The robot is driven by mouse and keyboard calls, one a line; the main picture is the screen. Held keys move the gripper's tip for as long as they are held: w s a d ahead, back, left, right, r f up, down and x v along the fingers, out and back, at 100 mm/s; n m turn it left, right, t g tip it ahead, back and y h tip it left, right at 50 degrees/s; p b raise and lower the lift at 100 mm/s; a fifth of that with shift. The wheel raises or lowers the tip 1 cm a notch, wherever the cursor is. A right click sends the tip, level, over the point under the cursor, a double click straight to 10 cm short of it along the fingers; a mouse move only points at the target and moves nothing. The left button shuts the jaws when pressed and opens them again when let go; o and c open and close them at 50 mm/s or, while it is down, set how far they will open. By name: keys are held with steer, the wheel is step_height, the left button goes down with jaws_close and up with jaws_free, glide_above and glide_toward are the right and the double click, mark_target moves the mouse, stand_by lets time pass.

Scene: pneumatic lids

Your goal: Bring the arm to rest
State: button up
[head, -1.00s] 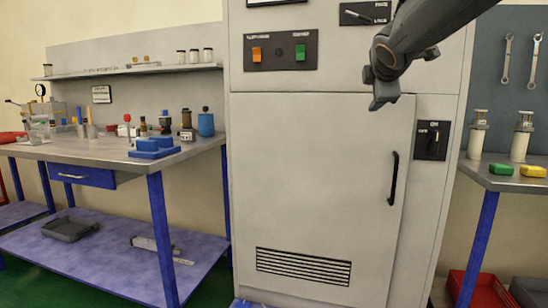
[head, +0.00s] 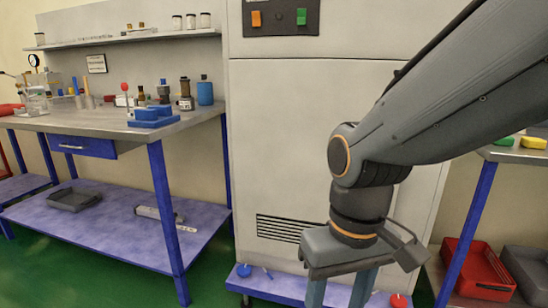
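My gripper (head: 338,292) hangs at the lower right middle of the head view, pointing down. Its two fingers are spread apart, and nothing shows between them in the visible part. The fingertips run to the bottom edge of the picture. My arm comes in from the upper right and covers much of the grey cabinet door (head: 290,130). The gripper is in front of the cabinet's lower part, above a low blue platform (head: 275,288).
A workbench (head: 110,125) with bottles and blue blocks stands at the left. A blue knob (head: 244,270) and a red knob (head: 398,300) are on the low platform.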

steer(key=d+r+m+p, duration=0.3)
steer(key=d+r+p, duration=0.6)
steer(key=p, duration=1)
steer(key=shift+w+d+r+h, duration=0.3)
steer(key=shift+d+r, duration=0.1)
steer(key=shift+r, duration=1.05)
